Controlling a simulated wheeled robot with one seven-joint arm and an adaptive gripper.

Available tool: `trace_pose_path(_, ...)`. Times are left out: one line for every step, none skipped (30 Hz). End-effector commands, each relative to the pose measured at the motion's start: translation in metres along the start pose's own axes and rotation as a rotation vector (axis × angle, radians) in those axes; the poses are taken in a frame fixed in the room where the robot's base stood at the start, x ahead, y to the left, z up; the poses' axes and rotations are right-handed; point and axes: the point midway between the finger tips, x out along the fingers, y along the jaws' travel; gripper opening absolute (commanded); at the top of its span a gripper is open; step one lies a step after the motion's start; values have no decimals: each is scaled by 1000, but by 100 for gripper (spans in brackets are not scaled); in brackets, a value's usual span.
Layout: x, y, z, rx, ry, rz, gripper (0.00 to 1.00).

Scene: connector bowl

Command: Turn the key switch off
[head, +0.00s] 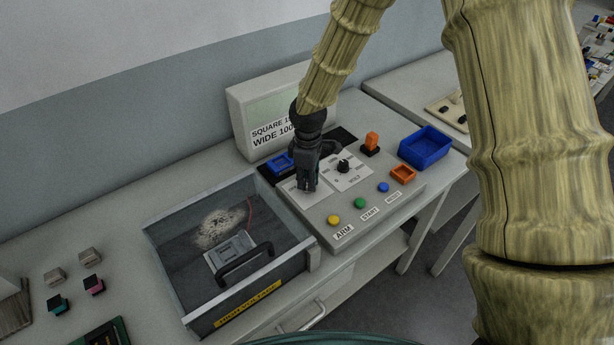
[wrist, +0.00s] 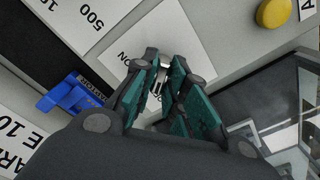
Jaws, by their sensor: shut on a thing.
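My gripper (head: 307,182) is over the left part of the grey control panel (head: 322,222) in the head view, pointing down. In the wrist view my gripper (wrist: 160,78) has its teal-padded fingers closed on the small metallic key (wrist: 157,88) of the key switch. The fingers hide most of the key, and its exact angle is hard to tell. The white switch plate (wrist: 140,38) lies under the fingertips, with the letters "ON" readable on it. The plate also shows beside the fingers in the head view (head: 296,196).
A black knob (head: 343,166) is right of my gripper. Yellow (head: 334,220), green (head: 360,203) and blue (head: 383,187) buttons line the panel front. A clear-topped high-voltage box (head: 170,233) with a black handle stands left. A display (head: 250,112) stands behind; a blue bin (head: 425,147) is right.

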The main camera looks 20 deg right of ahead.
Motion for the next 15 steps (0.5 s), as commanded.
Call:
trace_pose_path(-3,1,0,-22,0,1,0)
trace_pose_path(-3,1,0,-38,0,1,0)
trace_pose_path(-3,1,0,-57,0,2,0)
trace_pose_path(-3,1,0,-69,0,2,0)
trace_pose_path(-2,1,0,-81,0,2,0)
trace_pose_path(-2,1,0,-94,0,2,0)
trace_pose_path(-2,1,0,-102,0,2,0)
trace_pose_path(-2,1,0,-109,0,2,0)
trace_pose_path(-2,1,0,-119,0,2,0)
trace_pose_path(-2,1,0,-125,0,2,0)
trace_pose_path(-2,1,1,-130,-1,2,0)
trace_pose_path(-2,2,1,-135,-1,2,0)
trace_pose_path(-2,2,1,-138,-1,2,0)
trace_pose_path(-2,2,1,-141,-1,2,0)
trace_pose_path(-2,2,1,-143,-1,2,0)
